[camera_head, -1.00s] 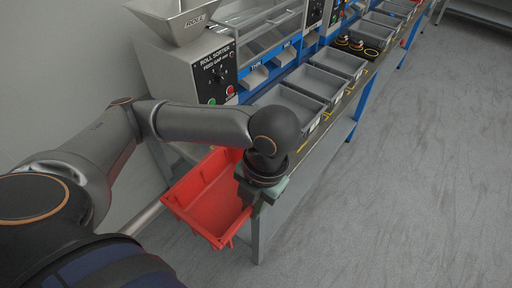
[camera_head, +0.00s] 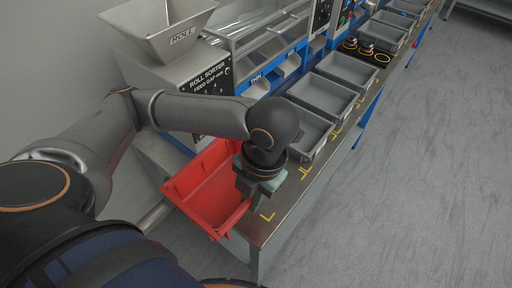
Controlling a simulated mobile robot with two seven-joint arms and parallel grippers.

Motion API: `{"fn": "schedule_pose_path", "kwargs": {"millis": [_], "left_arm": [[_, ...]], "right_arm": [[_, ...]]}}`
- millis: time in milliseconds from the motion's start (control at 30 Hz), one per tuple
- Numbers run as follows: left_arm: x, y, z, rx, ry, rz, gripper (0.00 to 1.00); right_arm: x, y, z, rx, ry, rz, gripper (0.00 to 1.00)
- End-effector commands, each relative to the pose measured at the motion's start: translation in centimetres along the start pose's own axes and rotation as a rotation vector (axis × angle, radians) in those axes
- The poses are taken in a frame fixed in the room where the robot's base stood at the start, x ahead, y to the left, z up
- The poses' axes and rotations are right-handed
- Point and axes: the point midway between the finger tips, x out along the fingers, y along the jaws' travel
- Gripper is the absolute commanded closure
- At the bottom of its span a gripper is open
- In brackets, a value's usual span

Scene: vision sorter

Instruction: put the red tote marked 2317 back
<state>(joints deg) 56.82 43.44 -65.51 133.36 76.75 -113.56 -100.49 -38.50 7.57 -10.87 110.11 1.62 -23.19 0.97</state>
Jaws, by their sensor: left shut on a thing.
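The red tote (camera_head: 203,190) is at the near end of the bench, below the roll sorter. It looks empty inside, and no number 2317 can be read on it. My left gripper (camera_head: 256,199) is shut on the tote's right-hand wall; its fingertips are mostly hidden behind the wrist. The tote overlaps the near left edge of the bench top in the picture; I cannot tell whether it rests on anything. My right gripper is not in view.
The bench top (camera_head: 290,205) has yellow corner marks and a bare near end. Several grey totes (camera_head: 322,94) stand in a row along it. The roll sorter (camera_head: 185,75) with its hopper (camera_head: 160,22) stands behind. Open grey floor (camera_head: 430,160) lies to the right.

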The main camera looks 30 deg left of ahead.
Motion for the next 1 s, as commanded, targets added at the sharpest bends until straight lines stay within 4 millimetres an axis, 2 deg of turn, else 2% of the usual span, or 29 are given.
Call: {"fn": "schedule_pose_path", "kwargs": {"millis": [167, 267, 600, 700, 833, 1000], "left_arm": [[0.1, 0.0, 0.2, 0.000, 0.000, 0.000, 1.00], [0.5, 0.2, 1.3, -0.005, 0.000, 0.000, 1.00], [3.5, 1.4, 9.1, -0.005, 0.000, 0.000, 1.00], [5.4, 1.6, 10.9, -0.003, 0.003, 0.001, 1.00], [7.3, 1.7, 12.8, -0.001, 0.000, 0.001, 1.00], [8.3, 1.8, 14.0, -0.001, -0.001, 0.000, 1.00]], "right_arm": [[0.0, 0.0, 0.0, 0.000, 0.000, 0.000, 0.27], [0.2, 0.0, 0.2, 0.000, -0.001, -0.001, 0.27], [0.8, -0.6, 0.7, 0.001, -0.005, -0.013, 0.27], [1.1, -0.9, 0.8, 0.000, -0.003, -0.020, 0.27], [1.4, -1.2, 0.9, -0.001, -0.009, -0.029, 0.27], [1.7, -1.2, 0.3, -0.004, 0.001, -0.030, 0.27]]}}
